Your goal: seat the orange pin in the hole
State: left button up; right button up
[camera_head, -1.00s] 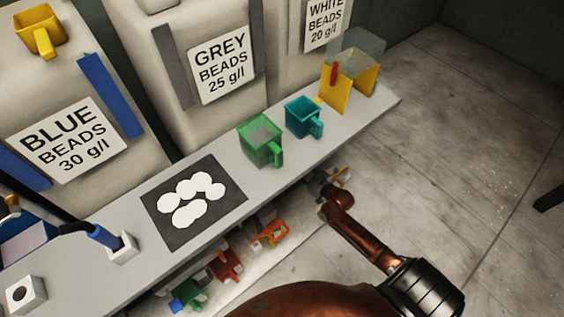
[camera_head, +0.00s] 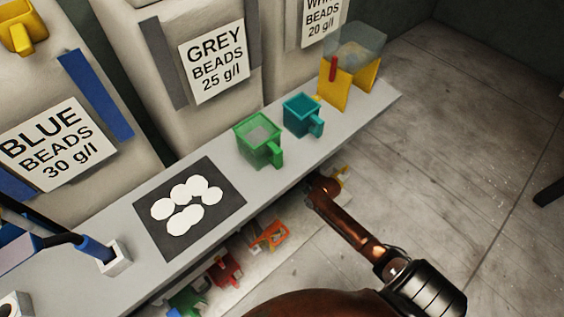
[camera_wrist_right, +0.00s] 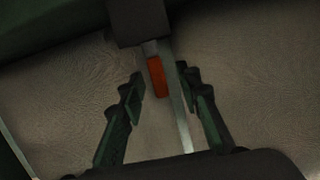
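An orange-red pin (camera_wrist_right: 157,77) shows in the right wrist view, upright below a dark block (camera_wrist_right: 138,22). My right gripper (camera_wrist_right: 162,88) is open, with a finger on each side of the pin's line and visible gaps; I cannot tell how deep the pin lies between them. In the head view my right arm reaches to the bench's front edge, and its wrist (camera_head: 322,188) partly hides the hand. I cannot make out the pin there. A white block with a dark round hole (camera_head: 10,306) is cut off at lower left; whether it takes the pin is unclear. My left gripper is not in view.
The grey bench (camera_head: 364,107) carries a green cup (camera_head: 258,140), a teal cup (camera_head: 303,115), a yellow stand (camera_head: 335,92) and a dark mat (camera_head: 222,207) with white discs. Coloured items, including an orange one (camera_head: 269,236), lie below its front edge.

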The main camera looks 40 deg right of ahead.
jog(key=shift+c, duration=0.2)
grip_shut()
jog(key=shift+r, duration=0.15)
dwell(0.4)
notch_tip(320, 180, up, 8)
jog(key=p, duration=0.4)
jog(key=shift+s+a+f, duration=0.15)
jog(key=shift+f, duration=0.1)
pick_arm(q)
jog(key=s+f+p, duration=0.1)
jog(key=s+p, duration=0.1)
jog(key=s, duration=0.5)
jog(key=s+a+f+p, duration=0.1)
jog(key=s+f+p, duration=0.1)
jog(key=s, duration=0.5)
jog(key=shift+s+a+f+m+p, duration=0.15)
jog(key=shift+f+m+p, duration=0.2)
jog(key=shift+p, duration=0.35)
pick_arm(e)
jog(key=s+a, duration=1.2)
jog(key=s, duration=0.3)
jog(key=shift+a+f, duration=0.35)
jog(key=shift+a, duration=0.05)
